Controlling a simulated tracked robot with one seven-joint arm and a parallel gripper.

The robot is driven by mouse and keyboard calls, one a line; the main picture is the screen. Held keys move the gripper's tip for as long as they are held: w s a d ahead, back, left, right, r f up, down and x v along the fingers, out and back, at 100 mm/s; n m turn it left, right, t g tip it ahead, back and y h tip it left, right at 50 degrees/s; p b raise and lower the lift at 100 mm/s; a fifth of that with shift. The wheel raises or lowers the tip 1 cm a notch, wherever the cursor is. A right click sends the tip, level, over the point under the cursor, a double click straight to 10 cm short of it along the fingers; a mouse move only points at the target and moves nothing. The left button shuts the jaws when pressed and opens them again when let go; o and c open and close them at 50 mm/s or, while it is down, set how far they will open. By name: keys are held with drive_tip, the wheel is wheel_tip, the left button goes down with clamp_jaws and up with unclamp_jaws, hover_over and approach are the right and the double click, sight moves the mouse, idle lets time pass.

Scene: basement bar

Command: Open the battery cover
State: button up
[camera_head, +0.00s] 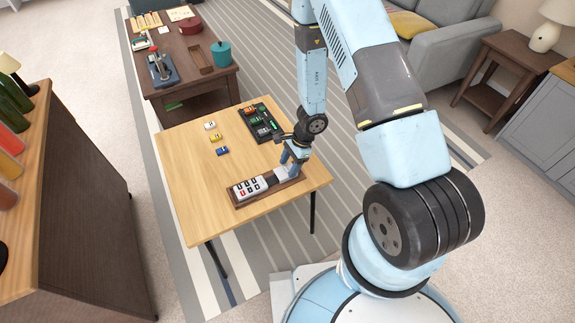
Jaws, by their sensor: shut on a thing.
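A white device (247,188) with several dark and red-marked squares on its face lies in a long brown wooden tray (238,204) near the table's front edge. A greyer section continues the device to the right. My gripper (284,171) is low over the tray's right part, pointing down, its fingers shut on a small pale piece that looks like the battery cover. My fingers hide most of this piece. I cannot tell whether it is still joined to the device.
A black tray (250,111) with green, red and white pieces lies behind my gripper. White, yellow and blue toy cars (222,151) stand to the left on the light wooden table (190,178). The table's left part is clear. A dark table (205,78) stands behind.

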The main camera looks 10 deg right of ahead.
drive_tip(key=o, duration=1.5)
drive_tip(key=shift+o, duration=0.2)
drive_tip(key=v, duration=1.3)
drive_tip(key=shift+d+r, duration=0.2)
drive_tip(key=shift+r, duration=0.1)
drive_tip(key=shift+r, duration=0.1)
